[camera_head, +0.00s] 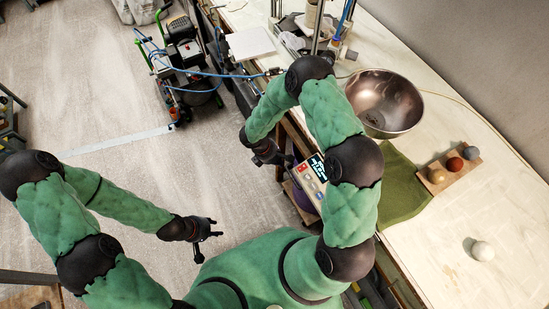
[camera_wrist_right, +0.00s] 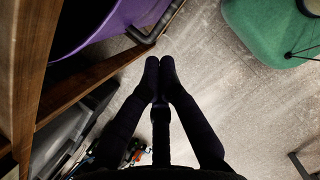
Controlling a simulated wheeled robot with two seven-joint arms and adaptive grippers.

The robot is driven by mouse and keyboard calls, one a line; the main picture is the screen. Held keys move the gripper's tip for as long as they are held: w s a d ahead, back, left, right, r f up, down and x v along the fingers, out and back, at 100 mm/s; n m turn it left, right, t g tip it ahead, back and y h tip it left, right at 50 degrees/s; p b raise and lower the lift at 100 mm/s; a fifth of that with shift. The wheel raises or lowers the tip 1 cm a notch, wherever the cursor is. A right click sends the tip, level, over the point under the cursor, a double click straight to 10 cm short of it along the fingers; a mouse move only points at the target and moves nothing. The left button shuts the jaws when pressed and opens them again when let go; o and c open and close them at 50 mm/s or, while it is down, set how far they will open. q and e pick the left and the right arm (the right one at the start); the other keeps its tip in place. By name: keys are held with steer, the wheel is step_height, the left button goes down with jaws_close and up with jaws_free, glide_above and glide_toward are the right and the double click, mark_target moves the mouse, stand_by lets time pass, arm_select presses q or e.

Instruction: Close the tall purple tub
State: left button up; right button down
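The purple tub (camera_head: 303,196) shows only as a small patch under the table edge in the head view, mostly hidden by my right arm. In the right wrist view, its curved purple wall (camera_wrist_right: 105,20) fills the upper left, with a dark bar beside it; its lid cannot be made out. My right gripper (camera_head: 288,160) is beside the table front. Its fingertips (camera_wrist_right: 159,62) are together with nothing between them, below and right of the tub in the wrist view, apparently apart from it. My left gripper (camera_head: 208,244) is open and empty over the floor.
The table (camera_head: 460,240) holds a metal bowl (camera_head: 384,103), a green cloth (camera_head: 400,195), a board with three balls (camera_head: 455,163) and a pale ball (camera_head: 482,251). A wooden shelf edge (camera_wrist_right: 95,85) lies near my right gripper. A compressor (camera_head: 185,60) stands on open floor.

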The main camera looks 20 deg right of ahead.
steer(key=shift+s+d+f+b, duration=0.15)
steer(key=shift+s+d+f, duration=0.15)
steer(key=shift+d, duration=0.5)
steer(key=shift+s+d+f+b, duration=0.2)
steer(key=shift+d+f, duration=0.1)
steer(key=shift+d, duration=0.45)
steer(key=shift+s+d+f+b, duration=0.1)
steer(key=shift+s+d+f, duration=0.2)
steer(key=shift+d, duration=0.5)
steer(key=d, duration=0.2)
steer(key=shift+w+d+b, duration=0.15)
steer(key=shift+d+b, duration=0.15)
steer(key=shift+b, duration=0.05)
steer(key=shift+a, duration=0.1)
